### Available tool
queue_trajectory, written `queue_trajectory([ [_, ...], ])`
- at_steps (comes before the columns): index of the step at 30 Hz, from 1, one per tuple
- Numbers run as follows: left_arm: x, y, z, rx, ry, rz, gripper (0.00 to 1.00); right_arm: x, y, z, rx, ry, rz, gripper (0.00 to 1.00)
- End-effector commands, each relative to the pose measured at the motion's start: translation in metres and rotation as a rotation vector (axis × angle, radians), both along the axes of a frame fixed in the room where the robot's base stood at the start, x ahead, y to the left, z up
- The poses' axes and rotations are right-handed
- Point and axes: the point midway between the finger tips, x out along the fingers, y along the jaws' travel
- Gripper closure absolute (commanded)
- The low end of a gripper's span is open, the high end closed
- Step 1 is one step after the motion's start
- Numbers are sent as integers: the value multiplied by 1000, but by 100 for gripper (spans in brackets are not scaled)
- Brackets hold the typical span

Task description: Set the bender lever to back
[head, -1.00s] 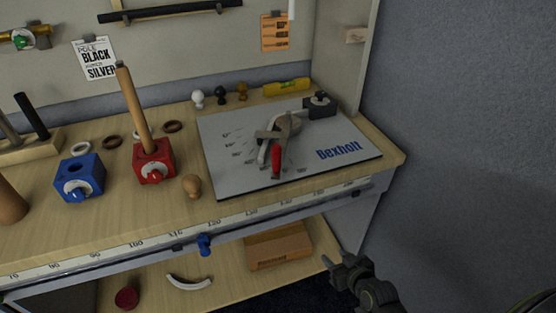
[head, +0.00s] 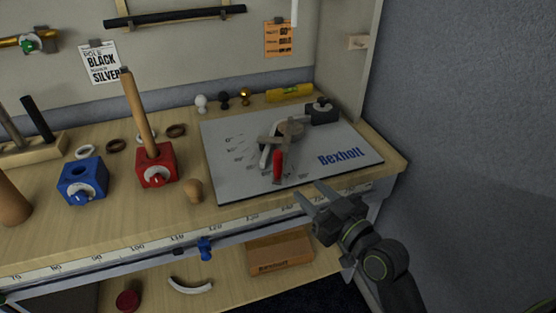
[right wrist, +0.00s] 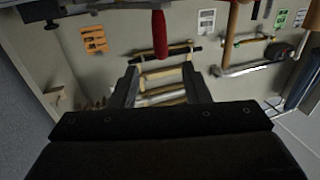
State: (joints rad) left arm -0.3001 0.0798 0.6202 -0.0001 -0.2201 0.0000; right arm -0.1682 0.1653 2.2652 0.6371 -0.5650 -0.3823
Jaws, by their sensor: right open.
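The bender (head: 288,130) is mounted on a grey Bexholt plate (head: 345,142) at the right end of the bench. Its lever has a red grip (head: 277,166) that points toward the front edge of the plate. My right gripper (head: 309,194) is open and empty, just in front of the plate's front edge, a little right of the red grip and apart from it. In the right wrist view the red grip (right wrist: 159,34) hangs at the top, beyond the two open fingers (right wrist: 158,88). My left gripper is not in view.
A red block (head: 156,178) with a wooden pole and a blue block (head: 82,186) stand left of the plate. A wooden knob (head: 194,191) stands by the plate's left front corner. A lower shelf holds a wooden box (head: 280,254). A side panel closes the right back.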

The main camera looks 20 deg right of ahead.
Motion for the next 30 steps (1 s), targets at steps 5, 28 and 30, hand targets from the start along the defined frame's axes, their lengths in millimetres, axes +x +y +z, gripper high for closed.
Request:
queue_trajectory([
  [5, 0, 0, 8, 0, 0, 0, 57, 37, 12, 3, 2, 0, 0, 57],
  [28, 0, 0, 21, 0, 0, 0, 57, 126, 41, 0, -1, 2, 0, 57],
  [30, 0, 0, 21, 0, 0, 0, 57, 126, 41, 0, -1, 2, -1, 57],
])
